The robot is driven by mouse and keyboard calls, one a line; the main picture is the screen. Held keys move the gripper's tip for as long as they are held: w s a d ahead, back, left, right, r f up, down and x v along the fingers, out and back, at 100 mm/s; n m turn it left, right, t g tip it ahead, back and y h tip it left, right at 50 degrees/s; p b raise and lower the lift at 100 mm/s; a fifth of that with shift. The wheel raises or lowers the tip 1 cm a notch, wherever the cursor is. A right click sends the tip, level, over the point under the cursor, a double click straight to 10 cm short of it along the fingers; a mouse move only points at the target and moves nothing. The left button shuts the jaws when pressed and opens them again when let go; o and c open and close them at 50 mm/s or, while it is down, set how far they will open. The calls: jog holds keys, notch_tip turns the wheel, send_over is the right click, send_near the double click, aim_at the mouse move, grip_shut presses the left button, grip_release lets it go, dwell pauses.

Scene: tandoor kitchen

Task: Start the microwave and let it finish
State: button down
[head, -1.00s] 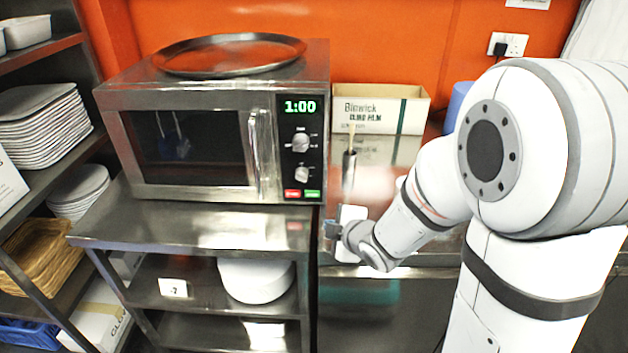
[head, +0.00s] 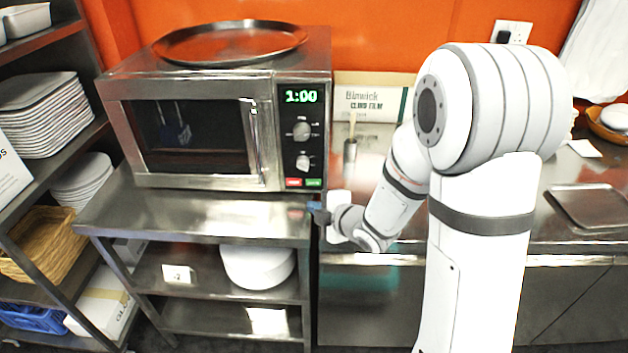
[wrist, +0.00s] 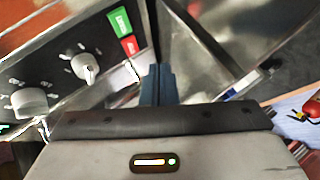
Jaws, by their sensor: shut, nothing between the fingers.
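The steel microwave (head: 200,183) stands on a steel shelf unit, its door closed. Its green display (head: 301,96) reads 1:00. Two knobs (head: 302,131) sit below the display, and under them a red button (head: 293,182) and a green button (head: 313,182). In the wrist view the green button (wrist: 119,21) and red button (wrist: 130,45) show near the top, with the knobs (wrist: 86,66) at left. My gripper (head: 314,210) is just below and in front of the buttons, apart from them. Its blue fingers (wrist: 158,84) are shut and empty.
A round tray (head: 230,42) lies on top of the microwave. A cling film box (head: 370,104) stands to its right on the steel counter. A rack with plates (head: 40,115) is at left. The shelf top (head: 190,218) before the microwave is clear.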

aim_at(314, 183)
jog(key=shift+w+d, duration=0.1)
jog(key=shift+w, duration=2.65)
jog(key=shift+w, duration=0.2)
jog(key=shift+w, duration=0.25)
